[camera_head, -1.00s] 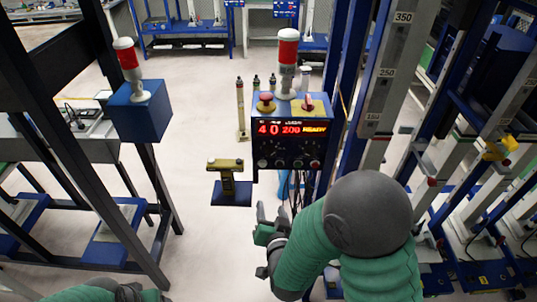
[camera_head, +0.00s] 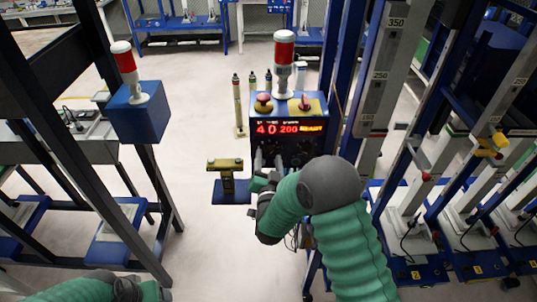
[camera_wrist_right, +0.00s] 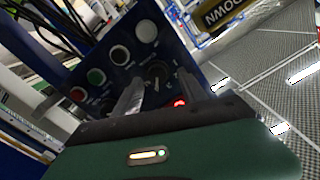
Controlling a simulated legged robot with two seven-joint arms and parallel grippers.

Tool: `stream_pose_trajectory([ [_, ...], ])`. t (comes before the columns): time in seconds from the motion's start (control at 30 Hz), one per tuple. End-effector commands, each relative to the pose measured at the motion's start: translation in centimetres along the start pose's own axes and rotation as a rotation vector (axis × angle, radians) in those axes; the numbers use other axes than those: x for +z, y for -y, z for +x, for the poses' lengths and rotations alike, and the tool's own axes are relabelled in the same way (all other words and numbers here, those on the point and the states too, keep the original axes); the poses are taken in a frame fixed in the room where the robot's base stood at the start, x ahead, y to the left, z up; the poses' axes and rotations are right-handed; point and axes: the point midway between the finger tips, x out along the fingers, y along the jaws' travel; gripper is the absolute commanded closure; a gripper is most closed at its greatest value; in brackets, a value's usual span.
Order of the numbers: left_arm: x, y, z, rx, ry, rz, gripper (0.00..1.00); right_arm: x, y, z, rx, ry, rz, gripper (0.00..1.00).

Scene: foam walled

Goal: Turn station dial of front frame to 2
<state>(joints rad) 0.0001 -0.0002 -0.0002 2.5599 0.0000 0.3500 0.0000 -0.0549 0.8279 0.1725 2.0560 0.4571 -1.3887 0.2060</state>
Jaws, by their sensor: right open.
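The control station (camera_head: 289,128) is a dark blue box with a red lit display reading 40 and 200 in the head view. Its lower dial row is mostly hidden there by my right arm. In the right wrist view, its panel (camera_wrist_right: 104,103) shows tilted, and a black round dial (camera_wrist_right: 156,71) lies beyond the fingers. My right gripper (camera_head: 268,162) is open and empty in front of the panel's lower left; its two fingers (camera_wrist_right: 160,92) appear either side of the dial in the wrist view. Contact cannot be told. My left gripper (camera_head: 128,288) is at the bottom left, partly cut off.
A red mushroom button (camera_head: 264,103) and a red switch (camera_head: 305,103) sit on the station's yellow-topped upper face, under a red and white lamp (camera_head: 284,55).

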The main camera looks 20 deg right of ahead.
Motion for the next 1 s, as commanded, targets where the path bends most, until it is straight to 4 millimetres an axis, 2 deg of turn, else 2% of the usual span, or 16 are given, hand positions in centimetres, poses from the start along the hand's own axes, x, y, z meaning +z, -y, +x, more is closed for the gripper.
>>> stream_pose_trajectory([
  [0.13,-0.03,-0.01,-0.19,0.0,0.0,0.0,0.29,0.0,-0.04,1.34,0.0,0.0,0.0,0.51],
  [0.37,-0.03,-0.01,-0.16,0.0,0.0,0.0,0.29,0.03,-0.01,1.42,-0.001,0.001,0.0,0.51],
  [0.77,-0.03,-0.01,-0.16,0.0,0.0,0.0,0.29,0.06,0.01,1.4,-0.001,0.001,0.0,1.0],
  [1.0,-0.03,-0.01,-0.14,0.0,0.0,0.0,0.29,0.1,0.02,1.39,-0.001,0.002,-0.004,1.0],
])
